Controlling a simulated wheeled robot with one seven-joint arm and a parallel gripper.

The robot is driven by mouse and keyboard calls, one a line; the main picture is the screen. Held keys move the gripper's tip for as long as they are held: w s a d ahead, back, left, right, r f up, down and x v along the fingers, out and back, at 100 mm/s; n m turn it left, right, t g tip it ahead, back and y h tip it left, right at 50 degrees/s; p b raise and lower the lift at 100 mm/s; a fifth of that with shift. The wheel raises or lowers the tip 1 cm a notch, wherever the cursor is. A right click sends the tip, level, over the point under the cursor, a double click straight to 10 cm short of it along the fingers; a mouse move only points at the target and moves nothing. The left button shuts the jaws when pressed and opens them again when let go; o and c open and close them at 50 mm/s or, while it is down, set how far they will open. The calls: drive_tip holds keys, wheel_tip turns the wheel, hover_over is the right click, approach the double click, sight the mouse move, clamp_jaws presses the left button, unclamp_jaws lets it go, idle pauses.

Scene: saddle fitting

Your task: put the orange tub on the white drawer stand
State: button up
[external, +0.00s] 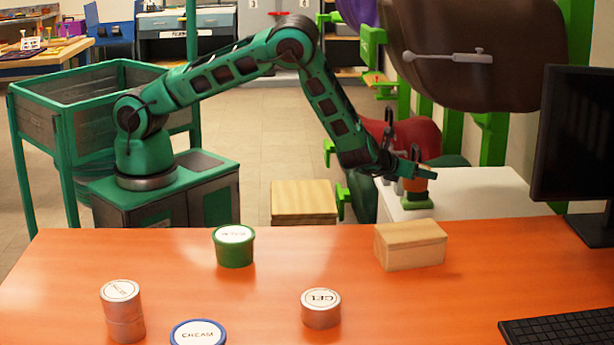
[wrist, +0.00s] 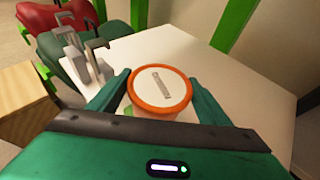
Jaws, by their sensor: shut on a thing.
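The orange tub (wrist: 160,106) has a white lid with an orange rim. In the wrist view it sits between the two green fingers of my gripper (wrist: 160,82), which is shut on it. In the external view the orange tub (external: 415,185) shows small beneath my gripper (external: 413,173), upright over the left part of the white drawer stand (external: 480,188). The stand's pale top (wrist: 225,75) fills much of the wrist view. A small green piece shows just below the tub in the external view. I cannot tell whether the tub touches the stand.
A red saddle (external: 400,137) and a metal hook fitting (wrist: 85,60) are close on the left. A wooden box (wrist: 28,103) stands left of the stand. The orange table (external: 270,285) holds several tins, a wooden block (external: 410,246) and a monitor (external: 580,140).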

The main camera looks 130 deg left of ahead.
drive_tip(key=w+d+f, duration=0.1)
drive_tip(key=w, duration=0.1)
drive_tip(key=w+d+f, duration=0.1)
drive_tip(key=w, duration=0.1)
drive_tip(key=w+d+f, duration=0.1)
drive_tip(key=w+f, duration=0.1)
drive_tip(key=shift+w, duration=0.2)
drive_tip(key=shift+f, duration=2)
drive_tip(key=o, duration=1.3)
drive_tip(key=shift+f, duration=0.2)
drive_tip(key=shift+c, duration=0.2)
drive_tip(key=shift+r, duration=0.15)
drive_tip(key=shift+d+r, duration=0.15)
drive_tip(key=shift+d, duration=0.15)
drive_tip(key=v, duration=1.1)
drive_tip(key=shift+d, duration=0.15)
